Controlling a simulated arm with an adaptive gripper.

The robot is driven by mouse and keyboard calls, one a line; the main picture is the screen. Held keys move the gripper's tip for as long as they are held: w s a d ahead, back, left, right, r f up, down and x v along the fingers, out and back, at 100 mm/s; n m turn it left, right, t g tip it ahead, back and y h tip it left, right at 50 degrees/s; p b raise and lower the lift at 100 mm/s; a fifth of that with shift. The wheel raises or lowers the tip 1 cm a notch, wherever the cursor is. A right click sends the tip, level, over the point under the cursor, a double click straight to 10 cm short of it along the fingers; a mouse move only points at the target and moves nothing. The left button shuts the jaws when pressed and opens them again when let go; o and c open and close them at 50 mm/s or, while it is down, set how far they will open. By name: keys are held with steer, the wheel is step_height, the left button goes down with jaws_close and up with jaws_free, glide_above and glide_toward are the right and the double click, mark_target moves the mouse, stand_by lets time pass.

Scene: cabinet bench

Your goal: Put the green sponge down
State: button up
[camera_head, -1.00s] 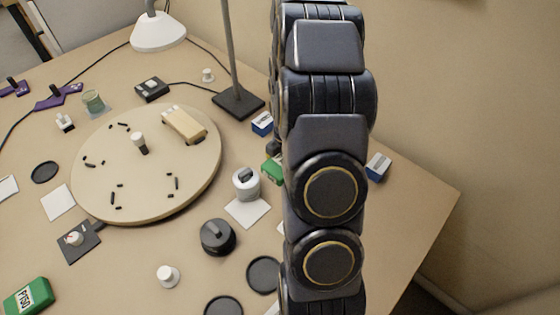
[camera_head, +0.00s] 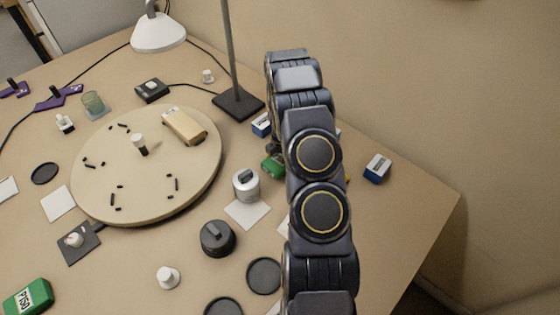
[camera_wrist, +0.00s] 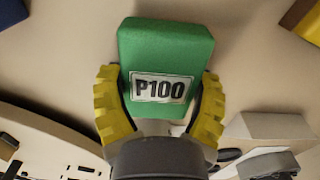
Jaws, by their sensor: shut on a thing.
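The green sponge (camera_wrist: 165,50) fills the upper middle of the wrist view, with a white label reading P100. My gripper (camera_wrist: 160,98) has its two yellow fingers pressed on the sponge's sides. In the head view the sponge (camera_head: 272,166) shows as a small green piece just left of my arm, partly hidden by it. My gripper is mostly hidden there behind my arm. The sponge appears close to the bench top, but I cannot tell whether it touches it.
A blue-and-white box (camera_head: 261,125) stands close behind the sponge, another (camera_head: 377,168) to the right. A grey-white canister (camera_head: 246,185) on a white square is at left, near the round board (camera_head: 150,210). A green P150 block (camera_head: 28,298) lies front left. Bare bench lies right of my arm.

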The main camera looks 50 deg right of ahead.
steer(key=shift+f, duration=0.25)
steer(key=o, duration=1.1)
steer(key=shift+f, duration=0.1)
steer(key=shift+c, duration=0.2)
step_height(320, 180, up, 12)
steer(key=s+a+r+m, duration=0.2)
steer(key=a+r+m, duration=0.3)
steer(key=a+r, duration=0.7)
steer(key=s+a+r+m+g, duration=0.1)
steer(key=s+a+r+m, duration=0.1)
steer(key=s+a+m, duration=0.3)
steer(key=s+a+r+m, duration=0.1)
steer(key=s+a+r, duration=0.15)
steer(key=a, duration=0.45)
steer(key=s+a+r+m, duration=0.1)
steer(key=s+a+m, duration=0.2)
steer(key=s, duration=0.4)
steer(key=s+a+r+m, duration=0.1)
steer(key=s+a+m, duration=0.3)
steer(key=s, duration=0.2)
steer(key=shift+s+g, duration=0.3)
steer(key=shift+s, duration=0.1)
